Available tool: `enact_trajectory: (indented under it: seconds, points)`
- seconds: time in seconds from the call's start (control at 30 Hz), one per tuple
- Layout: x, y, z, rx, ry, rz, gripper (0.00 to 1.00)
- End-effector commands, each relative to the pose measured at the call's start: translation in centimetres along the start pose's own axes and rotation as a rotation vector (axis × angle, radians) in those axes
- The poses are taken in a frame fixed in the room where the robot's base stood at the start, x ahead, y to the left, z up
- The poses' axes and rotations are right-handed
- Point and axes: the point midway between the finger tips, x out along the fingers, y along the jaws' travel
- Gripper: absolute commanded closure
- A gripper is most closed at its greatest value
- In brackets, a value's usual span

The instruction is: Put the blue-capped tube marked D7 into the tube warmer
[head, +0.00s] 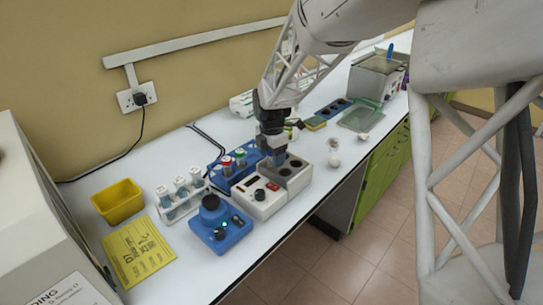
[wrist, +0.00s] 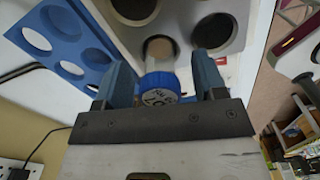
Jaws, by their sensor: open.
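The blue-capped tube (wrist: 160,84) is between my gripper's fingers in the wrist view, cap towards the camera. There is dark writing on its cap, too small to read surely. My gripper (wrist: 163,76) is open, one blue-grey finger on each side of the cap. The tube warmer (head: 262,201) is the pale box with a red switch and a grey block of round holes; its block (wrist: 183,15) also shows beyond the cap. The tube points towards a hole there; how deep it sits is hidden. In the head view my gripper (head: 277,158) is over the block.
A blue rack (head: 217,178) with red-capped and other tubes stands just left of the warmer. A blue device (head: 220,236) with a dark top is in front. A white tube rack (head: 182,209), yellow bin (head: 118,202) and yellow sheet (head: 138,252) lie further left. The bench edge is close on the right.

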Motion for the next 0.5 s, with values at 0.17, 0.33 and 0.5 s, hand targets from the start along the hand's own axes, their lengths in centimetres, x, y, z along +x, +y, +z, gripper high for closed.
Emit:
enact_trajectory:
  seconds: [0.17,0.33,0.5]
  points:
    - [-1.4,0.0,0.0,0.000,0.000,0.001,0.36]
    - [-3.5,0.1,0.0,0.000,-0.001,0.002,0.36]
    - [-5.7,0.0,0.0,0.000,-0.001,0.002,0.36]
